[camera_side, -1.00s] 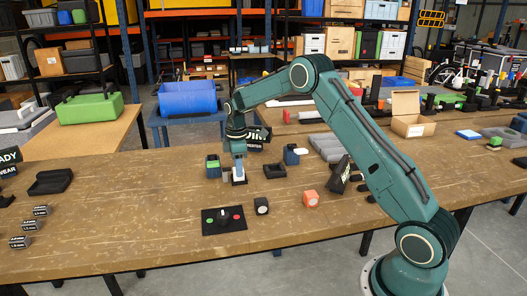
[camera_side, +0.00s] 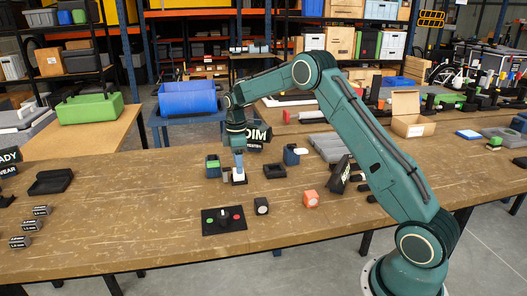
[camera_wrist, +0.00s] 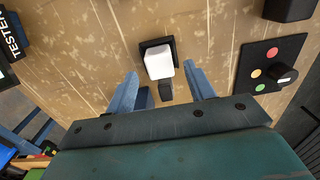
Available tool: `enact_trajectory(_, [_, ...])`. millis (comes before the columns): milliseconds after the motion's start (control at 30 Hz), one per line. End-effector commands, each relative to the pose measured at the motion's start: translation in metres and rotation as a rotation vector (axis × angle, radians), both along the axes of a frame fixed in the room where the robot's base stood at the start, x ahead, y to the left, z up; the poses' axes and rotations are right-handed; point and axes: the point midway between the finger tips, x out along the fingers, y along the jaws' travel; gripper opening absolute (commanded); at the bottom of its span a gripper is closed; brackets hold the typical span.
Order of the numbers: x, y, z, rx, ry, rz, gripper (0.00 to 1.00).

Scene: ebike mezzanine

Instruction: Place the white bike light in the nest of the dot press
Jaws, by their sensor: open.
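The white bike light (camera_wrist: 158,62) sits on a dark square base (camera_wrist: 148,44), which looks like the nest of the dot press; how deep it is seated I cannot tell. A small dark block (camera_wrist: 166,89) is beside its near end. My gripper (camera_wrist: 161,73) is open, with one blue finger on each side of the light and a gap to both. In the side view my gripper (camera_side: 238,163) points down just above the dark base (camera_side: 240,182), and the light is mostly hidden there.
A green-topped block (camera_side: 213,167) stands close left, and a dark tray (camera_side: 275,172) close right. The table's left middle is clear.

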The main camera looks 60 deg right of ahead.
Motion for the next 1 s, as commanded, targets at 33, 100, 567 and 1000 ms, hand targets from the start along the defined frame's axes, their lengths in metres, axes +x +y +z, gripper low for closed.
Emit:
enact_trajectory(33, [0.001, 0.0, 0.008, -0.001, -0.004, 0.0, 0.54])
enact_trajectory(100, [0.001, 0.0, 0.019, -0.002, -0.005, 0.0, 0.54])
enact_trajectory(567, [0.001, 0.0, 0.087, -0.001, -0.004, 0.0, 0.54])
enact_trajectory(1000, [0.0, 0.0, 0.101, -0.001, -0.001, 0.0, 0.54])
